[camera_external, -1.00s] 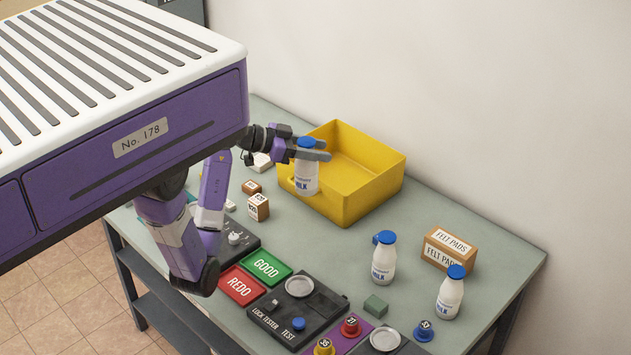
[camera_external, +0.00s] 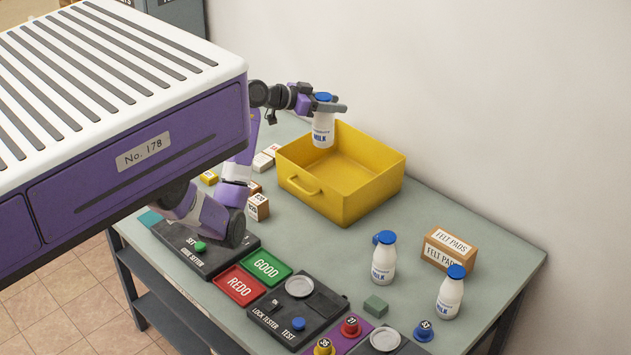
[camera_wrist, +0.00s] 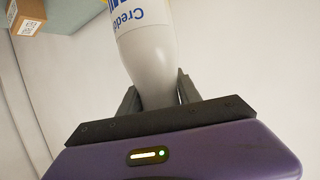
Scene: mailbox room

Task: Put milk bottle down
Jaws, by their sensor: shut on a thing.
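A white milk bottle (camera_external: 323,131) with a blue cap and blue lettering is held by my gripper (camera_external: 328,106). The gripper is shut around its neck, just under the cap. The bottle hangs about upright in the external view, over the back left part of the yellow bin (camera_external: 372,208) or just behind its wall; I cannot tell which. In the wrist view the bottle (camera_wrist: 155,62) sits between both fingers (camera_wrist: 158,97). Two similar milk bottles stand on the table, one in the middle (camera_external: 384,262) and one at the right (camera_external: 451,297).
The yellow bin has a handle in front and looks empty inside. A felt pads box (camera_external: 450,250) stands by the standing bottles. Small boxes (camera_external: 258,207) lie left of the bin. The lock tester (camera_external: 297,310) and the GOOD (camera_external: 266,266) and REDO (camera_external: 240,286) plates are in front.

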